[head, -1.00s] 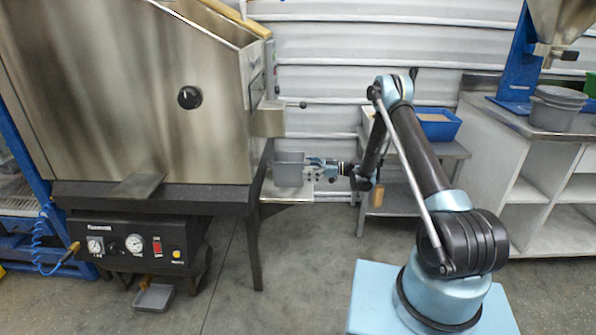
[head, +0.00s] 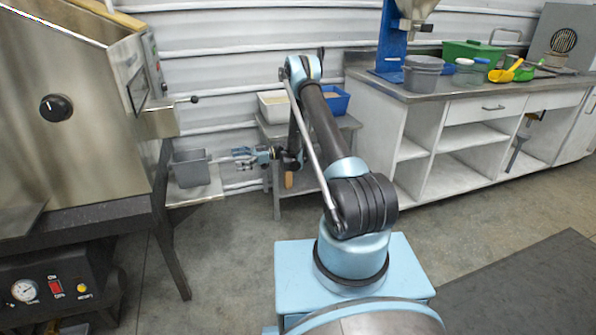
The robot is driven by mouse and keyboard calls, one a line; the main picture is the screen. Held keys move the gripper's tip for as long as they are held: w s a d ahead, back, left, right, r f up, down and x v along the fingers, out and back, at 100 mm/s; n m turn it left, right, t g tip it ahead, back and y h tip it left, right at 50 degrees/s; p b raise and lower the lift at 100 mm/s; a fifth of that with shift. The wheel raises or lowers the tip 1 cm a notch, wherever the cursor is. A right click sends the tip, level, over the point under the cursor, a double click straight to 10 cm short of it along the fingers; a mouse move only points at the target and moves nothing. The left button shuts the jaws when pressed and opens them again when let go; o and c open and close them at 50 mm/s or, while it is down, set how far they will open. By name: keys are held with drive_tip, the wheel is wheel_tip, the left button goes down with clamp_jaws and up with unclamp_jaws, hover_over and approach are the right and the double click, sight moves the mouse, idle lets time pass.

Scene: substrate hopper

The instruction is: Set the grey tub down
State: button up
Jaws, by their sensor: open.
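The grey tub (head: 191,170) stands upright on a small metal shelf (head: 207,194) under the hopper's spout, at the left of the head view. My gripper (head: 236,157) is to the right of the tub, about level with its rim. It is open and empty, with a small gap between its fingertips and the tub. The tub's inside is mostly hidden.
The steel hopper (head: 70,110) with its spout (head: 160,119) fills the left. A workbench (head: 470,97) is at right. Front floor is clear.

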drive_tip(key=s+d+r+m+t+h, duration=0.2)
drive_tip(key=s+d+r+m+h, duration=0.15)
drive_tip(key=r, duration=0.65)
drive_tip(key=s+d+r+m+t+h, duration=0.1)
drive_tip(key=s+d+r+m+h, duration=0.25)
drive_tip(key=r, duration=0.75)
drive_tip(key=s+d+r+m+t+h, duration=0.1)
drive_tip(key=s+d+r+m, duration=0.15)
drive_tip(key=s+d, duration=0.35)
drive_tip(key=s+d+r+m+t+h, duration=0.1)
drive_tip(key=s+d+r+m+h, duration=0.2)
drive_tip(key=s, duration=0.4)
drive_tip(key=s+d+f+m+h, duration=0.3)
drive_tip(key=s+d+f+m, duration=0.1)
drive_tip(key=s+d, duration=0.6)
drive_tip(key=s+d+f+m+t+h, duration=0.1)
drive_tip(key=s+d+f+m+h, duration=0.2)
drive_tip(key=s+d, duration=0.7)
drive_tip(key=s+f+m, duration=0.1)
drive_tip(key=s, duration=0.5)
drive_tip(key=shift+d+f+t, duration=0.15)
drive_tip(key=shift+f+t, duration=0.1)
drive_tip(key=shift+t, duration=0.05)
drive_tip(key=shift+r, duration=0.1)
